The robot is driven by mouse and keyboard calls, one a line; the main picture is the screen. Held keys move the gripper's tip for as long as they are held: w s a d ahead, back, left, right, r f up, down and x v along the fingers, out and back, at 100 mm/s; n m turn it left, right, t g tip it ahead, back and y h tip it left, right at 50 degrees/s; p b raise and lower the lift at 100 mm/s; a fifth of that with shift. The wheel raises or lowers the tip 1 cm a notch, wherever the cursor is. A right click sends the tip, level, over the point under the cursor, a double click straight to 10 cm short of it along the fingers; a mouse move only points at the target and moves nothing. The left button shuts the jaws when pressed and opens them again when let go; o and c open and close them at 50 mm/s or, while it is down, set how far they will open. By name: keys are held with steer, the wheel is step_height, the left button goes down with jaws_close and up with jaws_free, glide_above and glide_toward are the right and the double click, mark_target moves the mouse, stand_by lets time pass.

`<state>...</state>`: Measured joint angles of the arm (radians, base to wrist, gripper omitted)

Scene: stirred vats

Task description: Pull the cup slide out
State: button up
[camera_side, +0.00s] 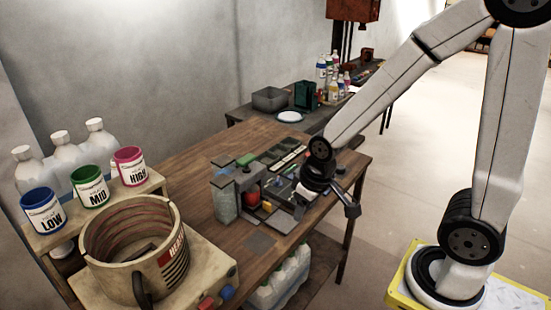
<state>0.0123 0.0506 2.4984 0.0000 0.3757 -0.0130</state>
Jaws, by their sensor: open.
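A small grey bench device (245,178) stands on the wooden table, with a red round part (253,197) and a small yellow part (267,206) in it. A flat grey plate (281,221) lies at its front right. I cannot tell for sure which part is the cup slide; it is too small and partly hidden by my arm's end. My gripper (326,209) is open, its dark fingers spread, just right of the device near the table's right edge. No contact with the device can be made out.
A large beige vat (124,268) stands at front left, with LOW (43,213), MID (91,188) and HIGH (131,168) cups on a shelf behind it. A clear container (225,202) stands left of the device. Bottles (335,75) stand on the back bench. Open floor lies right of the table.

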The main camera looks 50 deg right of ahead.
steer(key=w+d+f+g, duration=0.15)
steer(key=w+d, duration=0.25)
steer(key=w, duration=0.7)
steer(key=g, duration=0.1)
glide_above(267, 202)
step_height(267, 202, down, 6)
steer(key=shift+s+a+r, duration=0.1)
steer(key=shift+r, duration=0.1)
steer(key=shift+f, duration=0.1)
steer(key=shift+f, duration=0.1)
steer(key=shift+f, duration=3.75)
jaws_close()
